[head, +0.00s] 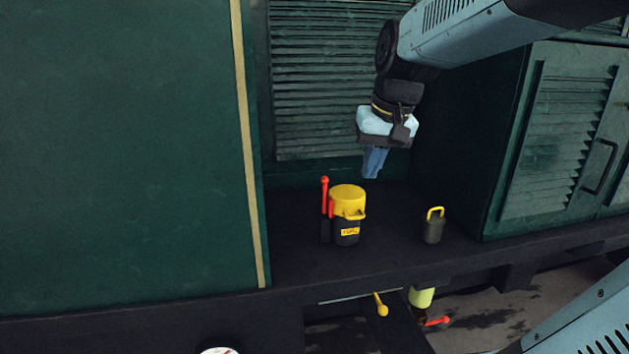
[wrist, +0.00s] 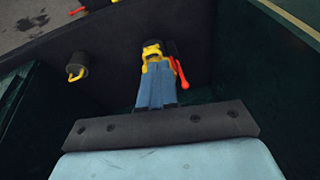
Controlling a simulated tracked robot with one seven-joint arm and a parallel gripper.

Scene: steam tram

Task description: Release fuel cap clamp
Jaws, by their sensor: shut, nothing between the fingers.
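The yellow fuel cap (head: 348,200) sits on a short dark filler neck (head: 346,232) with a yellow label, on the black ledge. A red clamp lever (head: 325,194) stands upright at its left side. My gripper (head: 371,177) is shut and empty, pointing down above and slightly right of the cap, apart from it in the head view. In the wrist view the cap (wrist: 152,50) shows just past my blue fingers (wrist: 158,68), which partly hide the filler. The red lever (wrist: 180,74) lies right of the fingertips there.
A small dark canister with a yellow handle (head: 434,226) stands on the ledge to the right. Green louvred panels (head: 325,85) rise behind, and a green cabinet (head: 560,140) bounds the right. Below the ledge edge is a yellow knob (head: 381,305). The ledge between cap and canister is clear.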

